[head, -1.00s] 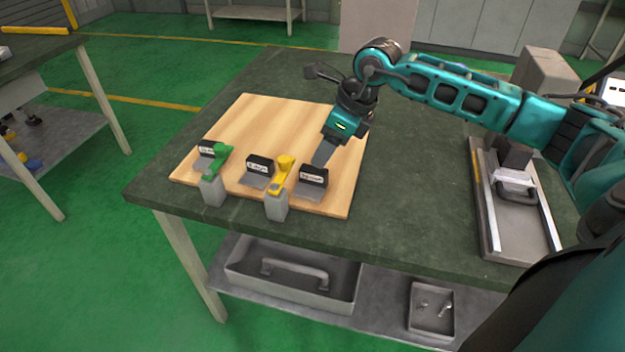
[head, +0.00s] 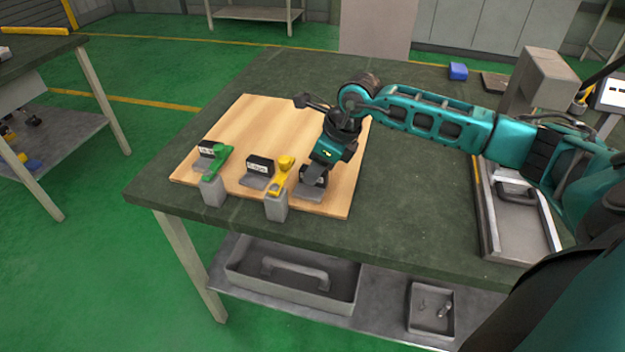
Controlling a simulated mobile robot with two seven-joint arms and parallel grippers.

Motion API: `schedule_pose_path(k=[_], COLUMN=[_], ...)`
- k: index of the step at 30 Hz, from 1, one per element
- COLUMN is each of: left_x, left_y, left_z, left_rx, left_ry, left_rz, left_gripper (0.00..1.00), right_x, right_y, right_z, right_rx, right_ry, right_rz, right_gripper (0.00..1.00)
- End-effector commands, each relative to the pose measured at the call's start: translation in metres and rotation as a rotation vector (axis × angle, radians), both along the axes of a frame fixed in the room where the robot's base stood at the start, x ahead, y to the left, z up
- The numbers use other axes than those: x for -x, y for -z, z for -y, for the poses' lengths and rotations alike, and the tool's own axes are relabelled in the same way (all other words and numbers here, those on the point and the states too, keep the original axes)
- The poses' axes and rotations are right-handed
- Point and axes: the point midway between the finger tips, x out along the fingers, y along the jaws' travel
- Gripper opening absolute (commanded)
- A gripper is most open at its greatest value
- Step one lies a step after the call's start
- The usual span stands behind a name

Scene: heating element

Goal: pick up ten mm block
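Three small black holders with white labels and grey bases stand on the wooden board (head: 245,125): a left one (head: 206,148), a middle one (head: 259,165) and a right one (head: 310,193). The label text is too small to read, so I cannot tell which is the ten mm block. A grey block with a green top (head: 213,188) stands by the left holder, and one with a yellow top (head: 277,204) by the middle holder. My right gripper (head: 311,178) points down at the right holder and partly hides it. Its finger opening and any contact are unclear. My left gripper is not in view.
The board lies on a dark green table (head: 400,190). Trays (head: 300,280) sit on the shelf below. The table between board and fixture is clear.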

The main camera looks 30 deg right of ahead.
Motion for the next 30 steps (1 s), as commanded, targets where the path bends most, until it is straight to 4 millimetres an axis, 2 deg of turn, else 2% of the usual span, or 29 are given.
schedule_pose_path(k=[1,12,23,30], left_x=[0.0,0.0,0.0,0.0], left_y=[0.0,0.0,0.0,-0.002], left_z=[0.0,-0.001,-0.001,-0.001], left_rx=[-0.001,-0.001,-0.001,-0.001], left_ry=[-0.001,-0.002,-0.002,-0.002], left_rz=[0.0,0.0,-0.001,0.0], left_gripper=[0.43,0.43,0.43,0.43], right_x=[0.0,0.0,-0.001,-0.001], right_y=[0.0,0.0,-0.003,-0.024], right_z=[0.0,0.0,0.0,0.0], right_rx=[0.0,0.0,0.0,-0.001], right_ry=[0.0,0.0,0.0,0.001], right_rz=[0.0,0.0,0.002,0.005], right_gripper=[0.34,0.0,0.0,0.0])
